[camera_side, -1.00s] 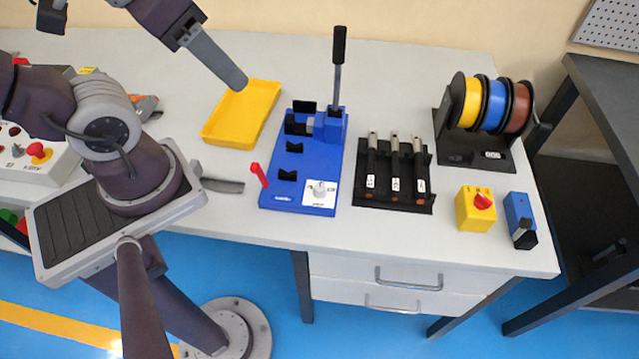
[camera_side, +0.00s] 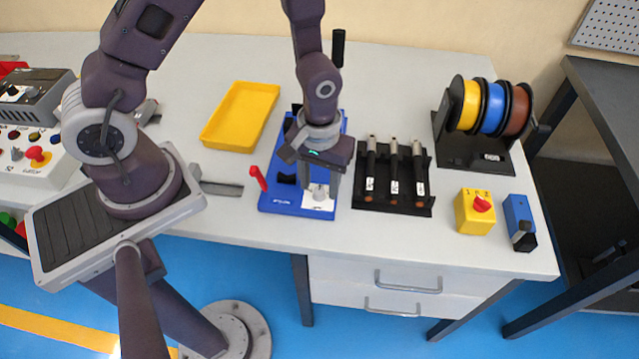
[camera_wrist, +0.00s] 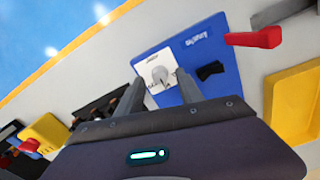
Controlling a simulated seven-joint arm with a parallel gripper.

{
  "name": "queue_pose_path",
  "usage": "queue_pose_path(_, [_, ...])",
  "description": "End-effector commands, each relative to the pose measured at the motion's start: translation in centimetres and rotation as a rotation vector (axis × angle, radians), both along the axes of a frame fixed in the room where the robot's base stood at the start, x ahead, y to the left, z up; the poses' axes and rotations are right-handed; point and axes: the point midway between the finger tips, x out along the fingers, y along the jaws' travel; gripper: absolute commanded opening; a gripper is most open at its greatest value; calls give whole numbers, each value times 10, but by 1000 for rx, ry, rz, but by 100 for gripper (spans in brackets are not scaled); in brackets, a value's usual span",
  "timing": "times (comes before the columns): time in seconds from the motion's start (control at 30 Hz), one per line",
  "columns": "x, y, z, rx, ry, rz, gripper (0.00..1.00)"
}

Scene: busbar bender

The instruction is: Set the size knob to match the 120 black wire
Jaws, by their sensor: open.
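The size knob (camera_side: 319,192) is a small light-grey knob on a white dial plate at the front right of the blue bender (camera_side: 292,204). In the wrist view the knob (camera_wrist: 160,75) shows between and beyond my two fingers, with its dial marks too small to read. My gripper (camera_side: 318,190) is open, pointing down over the dial; I cannot tell whether a finger touches the knob.
A red-handled lever (camera_side: 258,177) stands at the bender's left front edge. A yellow tray (camera_side: 240,115) lies behind left. A yellow switch box (camera_side: 474,213), a blue tool (camera_side: 519,222) and a spool stand (camera_side: 470,160) are to the right.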

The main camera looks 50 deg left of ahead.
Motion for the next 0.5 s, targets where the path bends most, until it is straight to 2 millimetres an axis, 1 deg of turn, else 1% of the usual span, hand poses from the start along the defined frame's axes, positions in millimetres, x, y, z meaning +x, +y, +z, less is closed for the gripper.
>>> queue_pose_path(0.03, [-1, 0, -6, 1, 3, -1, 44])
queue_pose_path(0.1, [0, 0, -10, 0, 1, -1, 44])
queue_pose_path(0.33, [0, 0, -11, 0, 0, 0, 44])
queue_pose_path(0.37, [0, 0, -11, 0, 0, 0, 40])
queue_pose_path(0.5, [0, 0, -11, 0, 0, 0, 12])
